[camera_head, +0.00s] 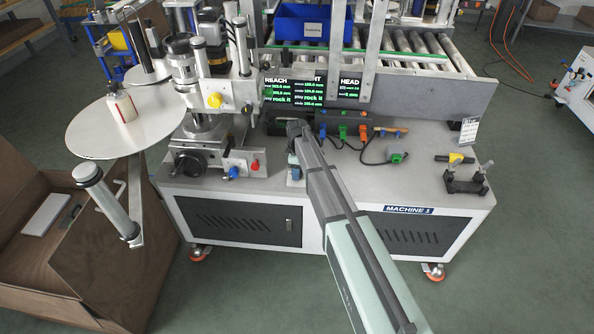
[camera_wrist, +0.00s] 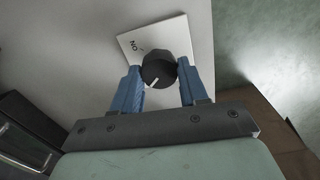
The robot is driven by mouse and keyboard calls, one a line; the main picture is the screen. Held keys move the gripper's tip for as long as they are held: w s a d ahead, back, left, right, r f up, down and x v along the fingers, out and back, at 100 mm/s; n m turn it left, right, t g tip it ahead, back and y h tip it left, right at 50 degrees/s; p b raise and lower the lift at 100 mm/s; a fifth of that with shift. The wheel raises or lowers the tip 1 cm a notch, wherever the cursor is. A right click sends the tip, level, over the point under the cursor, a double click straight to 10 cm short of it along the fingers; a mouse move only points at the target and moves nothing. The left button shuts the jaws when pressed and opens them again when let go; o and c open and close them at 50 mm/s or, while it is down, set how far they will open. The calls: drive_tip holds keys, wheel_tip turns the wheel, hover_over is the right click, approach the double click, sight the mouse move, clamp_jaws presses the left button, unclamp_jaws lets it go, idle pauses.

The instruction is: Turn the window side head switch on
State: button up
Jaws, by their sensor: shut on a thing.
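The head switch is a round black knob (camera_wrist: 159,69) with a white pointer line, on a white plate (camera_wrist: 183,34) marked ON, in the wrist view. The pointer is toward the lower left of the picture, and the ON mark is at the knob's upper left. My gripper (camera_wrist: 160,80) has its two blue fingers on either side of the knob, shut on it. In the head view my gripper (camera_head: 294,172) is low at the machine table, left of the middle. The knob is hidden there behind my arm.
The machine table (camera_head: 330,185) carries a label-machine head (camera_head: 205,75) at left and readout screens (camera_head: 312,92) behind my arm. A round white disc (camera_head: 95,140) stands out at far left.

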drive_tip(key=m, duration=0.8)
drive_tip(key=shift+d+m, duration=0.1)
drive_tip(key=shift+m, duration=0.3)
drive_tip(key=m, duration=0.4)
drive_tip(key=shift+m, duration=2.1)
drive_tip(key=o, duration=1.1)
drive_tip(key=shift+c, duration=0.2)
wheel_tip(320, 180, up, 14)
